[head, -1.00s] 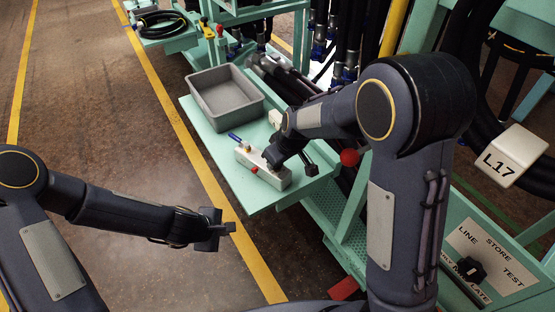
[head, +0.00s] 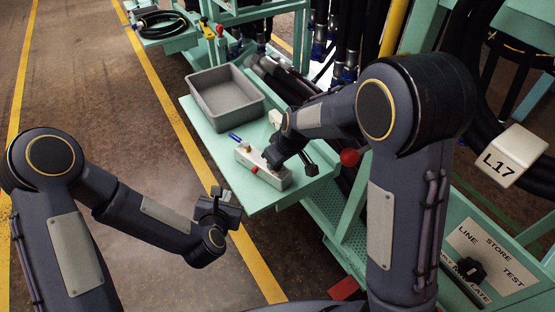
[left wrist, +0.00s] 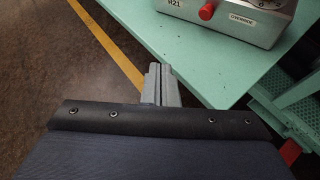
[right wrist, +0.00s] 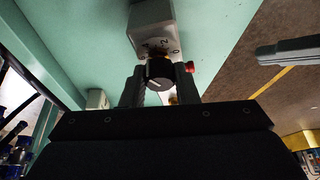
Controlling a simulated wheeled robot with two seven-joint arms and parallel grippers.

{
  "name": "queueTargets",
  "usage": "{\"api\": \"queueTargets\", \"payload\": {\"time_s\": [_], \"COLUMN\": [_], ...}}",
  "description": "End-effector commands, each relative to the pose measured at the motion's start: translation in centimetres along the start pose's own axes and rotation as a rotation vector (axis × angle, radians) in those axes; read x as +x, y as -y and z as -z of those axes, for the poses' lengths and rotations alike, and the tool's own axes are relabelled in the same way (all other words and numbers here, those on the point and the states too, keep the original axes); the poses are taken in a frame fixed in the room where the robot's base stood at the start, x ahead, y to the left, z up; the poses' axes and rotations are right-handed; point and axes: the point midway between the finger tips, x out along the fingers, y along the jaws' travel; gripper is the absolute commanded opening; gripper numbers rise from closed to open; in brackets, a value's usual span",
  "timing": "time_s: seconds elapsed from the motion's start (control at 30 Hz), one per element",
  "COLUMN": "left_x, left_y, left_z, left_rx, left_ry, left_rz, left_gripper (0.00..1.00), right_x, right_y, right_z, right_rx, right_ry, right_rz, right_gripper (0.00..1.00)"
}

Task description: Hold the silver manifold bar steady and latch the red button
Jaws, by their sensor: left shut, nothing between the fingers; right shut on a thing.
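The silver manifold bar (head: 277,180) lies on a pale green shelf, with a blue lever (head: 235,136) at its far end. Its red button (head: 254,170) is on the side facing left; the left wrist view shows the button (left wrist: 207,11) beside an "OVERRIDE" label. My right gripper (head: 272,157) is at the top of the bar. In the right wrist view its fingers (right wrist: 158,88) stand on either side of a dark knob (right wrist: 158,70) on the bar. My left gripper (head: 223,194) is shut and empty, left of the shelf and apart from the button.
A grey bin (head: 226,98) stands on the shelf (head: 200,112) behind the bar. A red ball-shaped knob (head: 350,157) is right of the shelf. Dark hoses hang behind. The floor left of the shelf is clear, with a yellow line.

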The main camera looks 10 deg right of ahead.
Motion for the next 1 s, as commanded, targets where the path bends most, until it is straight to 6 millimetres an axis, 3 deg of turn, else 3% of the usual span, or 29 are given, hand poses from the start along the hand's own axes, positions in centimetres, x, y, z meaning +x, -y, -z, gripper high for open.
{"api": "queueTargets", "payload": {"time_s": [0.6,1.0], "left_x": [5.2,6.0], "left_y": [3.8,4.3], "left_z": [-3.8,-4.4], "left_rx": [-0.003,-0.002], "left_ry": [0.001,0.000], "left_rz": [0.000,0.000], "left_gripper": [0.00,0.00], "right_x": [0.0,0.0], "right_y": [0.0,0.0], "right_z": [0.0,0.1], "right_rx": [0.000,0.000], "right_ry": [-0.001,-0.001], "right_rz": [0.000,0.000], "right_gripper": [0.00,0.00]}}
